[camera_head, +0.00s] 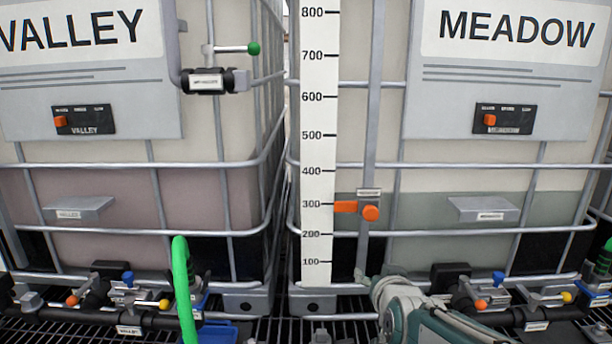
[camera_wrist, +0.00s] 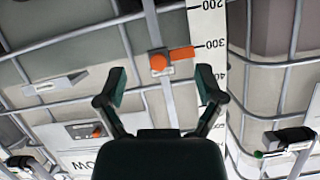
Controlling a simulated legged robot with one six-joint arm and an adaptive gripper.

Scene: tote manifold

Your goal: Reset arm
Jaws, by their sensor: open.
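My gripper (camera_wrist: 161,80) is open in the wrist view, with its two dark green fingers spread and nothing between the tips. Beyond the tips is the orange level pointer with its round knob (camera_wrist: 158,64), on a vertical rail beside the white scale (camera_wrist: 208,60). In the head view my arm rises from the bottom edge, right of centre, and the gripper end is small and unclear. There the pointer (camera_head: 346,207) and knob (camera_head: 370,213) sit near the 300 mark of the scale (camera_head: 318,150), above my arm and apart from it.
The VALLEY tote (camera_head: 90,130) stands left and the MEADOW tote (camera_head: 500,120) right, both in metal cages. A green hose (camera_head: 184,290) arches at lower left. Valve manifolds (camera_head: 130,300) line the front bottom. A green-tipped valve handle (camera_head: 254,48) juts out by VALLEY.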

